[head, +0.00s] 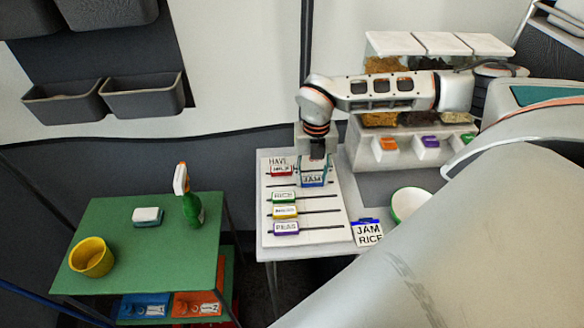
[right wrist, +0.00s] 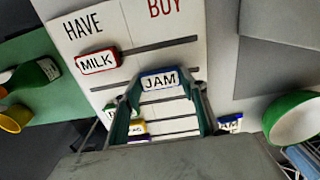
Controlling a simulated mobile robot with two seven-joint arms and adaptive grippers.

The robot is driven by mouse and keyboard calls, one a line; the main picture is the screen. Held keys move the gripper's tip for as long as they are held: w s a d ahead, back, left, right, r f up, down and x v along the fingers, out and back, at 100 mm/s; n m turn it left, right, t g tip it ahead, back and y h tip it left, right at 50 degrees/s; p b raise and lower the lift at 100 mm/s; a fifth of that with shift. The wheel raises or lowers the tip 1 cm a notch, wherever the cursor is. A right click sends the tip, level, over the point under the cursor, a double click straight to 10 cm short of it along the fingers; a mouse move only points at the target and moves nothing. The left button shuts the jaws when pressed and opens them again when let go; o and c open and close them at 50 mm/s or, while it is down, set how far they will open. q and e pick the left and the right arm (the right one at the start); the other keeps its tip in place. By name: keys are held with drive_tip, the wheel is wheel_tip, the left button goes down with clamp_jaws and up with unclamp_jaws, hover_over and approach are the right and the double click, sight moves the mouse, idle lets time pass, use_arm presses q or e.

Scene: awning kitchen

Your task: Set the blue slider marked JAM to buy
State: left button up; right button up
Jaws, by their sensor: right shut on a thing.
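The blue slider marked JAM (head: 313,181) is on the white slider board (head: 306,238), right of the MILK slider's column, part way along its slot toward the BUY side. In the right wrist view the JAM slider (right wrist: 160,80) lies between the two fingers of my right gripper (right wrist: 166,100), under the word BUY and to its lower side. In the head view my right gripper (head: 314,170) reaches down over the slider, is shut on it, and hides the BUY label. My left gripper is not in view.
The MILK (head: 282,170), RICE (head: 284,196), yellow (head: 285,212) and PEAS (head: 286,228) sliders sit at the HAVE side. A JAM RICE card (head: 367,234) and a bowl (head: 409,203) are right of the board. A green table (head: 150,220) stands left.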

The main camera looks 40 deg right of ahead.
sight(320, 179)
drive_tip(key=shift+s+d, duration=0.55)
drive_tip(key=shift+d, duration=0.35)
drive_tip(key=o, duration=1.6)
drive_tip(key=shift+s+d, duration=0.1)
drive_tip(key=shift+r, duration=0.3)
wheel_tip(320, 179, up, 11)
drive_tip(key=shift+r, duration=0.2)
